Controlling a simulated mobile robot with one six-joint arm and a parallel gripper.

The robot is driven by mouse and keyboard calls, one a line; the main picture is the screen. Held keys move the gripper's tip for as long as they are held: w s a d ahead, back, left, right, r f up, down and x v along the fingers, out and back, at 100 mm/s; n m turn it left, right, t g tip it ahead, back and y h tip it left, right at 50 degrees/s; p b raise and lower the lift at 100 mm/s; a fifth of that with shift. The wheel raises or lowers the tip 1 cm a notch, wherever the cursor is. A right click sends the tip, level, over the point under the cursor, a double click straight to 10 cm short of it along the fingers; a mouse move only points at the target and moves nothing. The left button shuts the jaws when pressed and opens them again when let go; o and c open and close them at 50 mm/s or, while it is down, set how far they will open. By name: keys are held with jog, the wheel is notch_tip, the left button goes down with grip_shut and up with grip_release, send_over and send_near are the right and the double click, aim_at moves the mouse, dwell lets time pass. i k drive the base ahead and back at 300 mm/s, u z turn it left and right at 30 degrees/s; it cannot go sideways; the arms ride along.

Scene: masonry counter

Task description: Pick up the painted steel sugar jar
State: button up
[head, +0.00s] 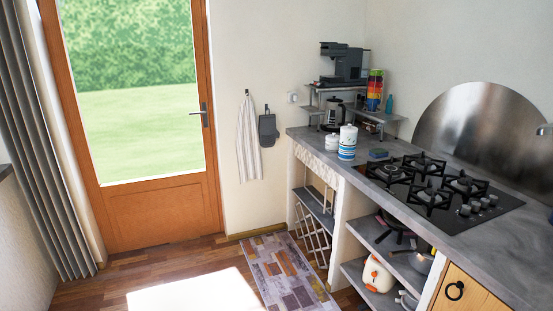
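Two small containers stand close together on the grey counter (440,220), near its far end. One is a white jar with blue bands and a white lid (347,143). The other is a shorter white canister (331,143) just to its left and slightly behind. Either could be the painted steel sugar jar; any lettering is too small to read. Both stand upright. My gripper is not in view.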

aim_at(331, 146)
jog(key=i, duration=2.35)
jog(key=u, duration=4.3)
jog(key=i, duration=0.1)
jog(key=z, duration=2.7)
jog(key=i, duration=0.3)
